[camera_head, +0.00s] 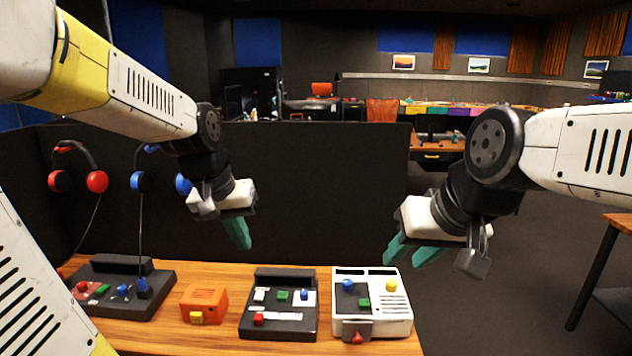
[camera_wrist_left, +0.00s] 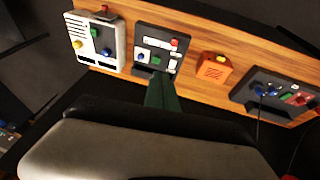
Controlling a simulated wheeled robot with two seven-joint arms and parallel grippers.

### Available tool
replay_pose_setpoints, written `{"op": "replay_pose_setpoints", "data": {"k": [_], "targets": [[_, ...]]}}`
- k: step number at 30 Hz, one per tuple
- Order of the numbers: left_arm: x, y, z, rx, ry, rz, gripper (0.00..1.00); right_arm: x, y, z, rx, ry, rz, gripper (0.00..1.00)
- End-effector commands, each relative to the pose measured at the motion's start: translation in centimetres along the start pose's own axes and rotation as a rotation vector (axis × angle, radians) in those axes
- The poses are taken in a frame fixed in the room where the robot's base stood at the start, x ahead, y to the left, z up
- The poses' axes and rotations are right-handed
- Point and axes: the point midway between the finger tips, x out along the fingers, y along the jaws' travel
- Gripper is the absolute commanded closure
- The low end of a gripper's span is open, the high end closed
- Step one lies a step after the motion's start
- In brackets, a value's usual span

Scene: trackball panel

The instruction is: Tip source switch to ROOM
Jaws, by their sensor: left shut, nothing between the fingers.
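No label is readable, so I cannot tell which control is the source switch or which side is ROOM. The dark panel (camera_head: 250,318) in the middle carries white, green, blue and red controls; it also shows in the left wrist view (camera_wrist_left: 146,38). The white panel (camera_head: 399,318) right of it carries blue, green and yellow controls and a red one at its front. My left gripper (camera_head: 238,235) is shut and empty, above and behind the dark panel, apart from it. In the left wrist view its green fingers (camera_wrist_left: 162,92) are together. My right gripper (camera_head: 408,254) is open and empty above the white panel's right.
An orange box (camera_head: 205,299) with a yellow button stands left of the dark panel. A black console (camera_head: 120,273) with red, green and blue controls is at the far left. Headphones (camera_head: 97,181) hang on the dark partition (camera_head: 320,180) behind. Bare wooden tabletop (camera_head: 180,338) lies in front.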

Motion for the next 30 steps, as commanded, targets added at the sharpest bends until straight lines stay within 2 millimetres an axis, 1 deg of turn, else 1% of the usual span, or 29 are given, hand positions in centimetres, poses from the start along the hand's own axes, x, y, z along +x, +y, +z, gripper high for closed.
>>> {"op": "replay_pose_setpoints", "data": {"k": [1, 3, 6, 9, 12, 16, 24, 28, 30], "targets": [[-1.7, 0.3, 1.3, 0.004, 0.040, 0.009, 1.00, 0.0, 0.0, 0.0, 0.000, 0.000, 0.000, 0.64], [-3.5, 0.8, 3.2, 0.011, 0.085, 0.018, 1.00, 0.0, 0.0, 0.0, 0.000, 0.000, 0.000, 0.64], [-5.2, 1.3, 5.7, 0.020, 0.142, 0.027, 1.00, 0.0, 0.0, 0.0, 0.000, 0.000, 0.000, 0.64], [-6.3, 1.7, 7.6, 0.027, 0.187, 0.032, 1.00, 0.0, 0.0, 0.0, 0.000, 0.000, 0.000, 0.64], [-6.8, 1.9, 8.9, 0.033, 0.214, 0.033, 1.00, 0.0, 0.0, 0.0, 0.000, 0.000, 0.000, 0.64], [-7.1, 2.0, 9.6, 0.036, 0.230, 0.033, 1.00, 0.0, 0.0, 0.0, 0.000, 0.000, 0.000, 0.64], [-7.1, 2.0, 9.6, 0.036, 0.230, 0.033, 1.00, 0.0, 0.0, 0.0, 0.000, 0.000, 0.000, 0.64], [-6.9, 2.0, 9.2, 0.034, 0.215, 0.032, 1.00, 0.0, 0.0, 0.0, 0.000, 0.000, 0.000, 0.64], [-6.7, 1.9, 8.5, 0.032, 0.191, 0.030, 1.00, 0.0, 0.0, 0.0, 0.000, 0.000, 0.000, 0.64]]}}
